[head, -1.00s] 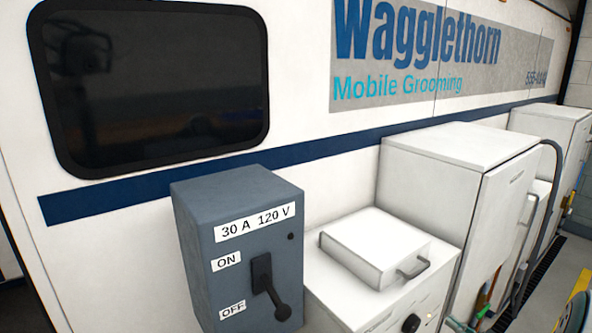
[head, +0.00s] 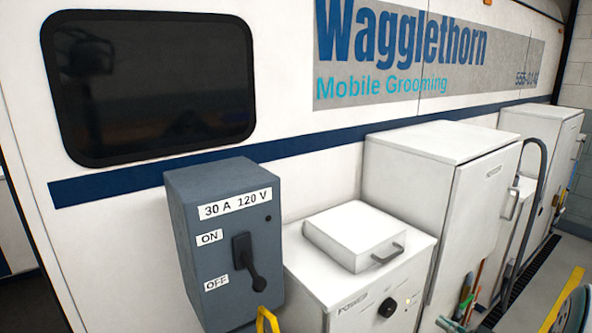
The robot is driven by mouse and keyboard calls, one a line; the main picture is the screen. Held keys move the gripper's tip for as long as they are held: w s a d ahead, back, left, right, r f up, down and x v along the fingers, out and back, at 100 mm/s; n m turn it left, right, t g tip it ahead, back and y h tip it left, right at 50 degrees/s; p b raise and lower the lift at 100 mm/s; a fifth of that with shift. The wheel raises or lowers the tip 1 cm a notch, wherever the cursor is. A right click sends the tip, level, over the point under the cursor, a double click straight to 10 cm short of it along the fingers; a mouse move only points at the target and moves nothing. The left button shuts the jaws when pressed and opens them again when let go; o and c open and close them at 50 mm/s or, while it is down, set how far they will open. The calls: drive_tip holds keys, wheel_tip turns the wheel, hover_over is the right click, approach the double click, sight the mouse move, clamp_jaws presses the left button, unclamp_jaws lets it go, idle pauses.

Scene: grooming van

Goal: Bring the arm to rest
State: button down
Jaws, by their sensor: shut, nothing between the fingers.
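Neither my arm nor my gripper can be made out in the head view. A grey switch box (head: 190,225) marked "30 A 120 V" stands at the lower left in front of the van (head: 330,160). Its black lever (head: 247,262) hangs down, with its knob level with the OFF label.
A white unit (head: 345,290) with a flat lidded box (head: 352,236) on top stands right of the switch box. A tall white cabinet (head: 440,185) is beside it. A yellow curved piece (head: 267,319) shows at the bottom edge. Floor (head: 545,290) shows at right.

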drive_tip(key=s+a+r+g+h, duration=0.1)
drive_tip(key=s+a+r+g, duration=0.4)
drive_tip(key=a, duration=0.5)
drive_tip(key=s+a+r+g+h, duration=0.1)
drive_tip(key=s+a+r+g, duration=0.2)
drive_tip(key=s+a+g, duration=0.5)
drive_tip(key=s+a+r+m+t+h, duration=0.1)
drive_tip(key=s+r+m+t+h, duration=0.3)
drive_tip(key=s+m+h, duration=0.3)
drive_tip(key=s+r+h, duration=0.1)
drive_tip(key=s+h, duration=0.2)
drive_tip(key=s, duration=0.2)
drive_tip(key=shift+a+r, duration=0.35)
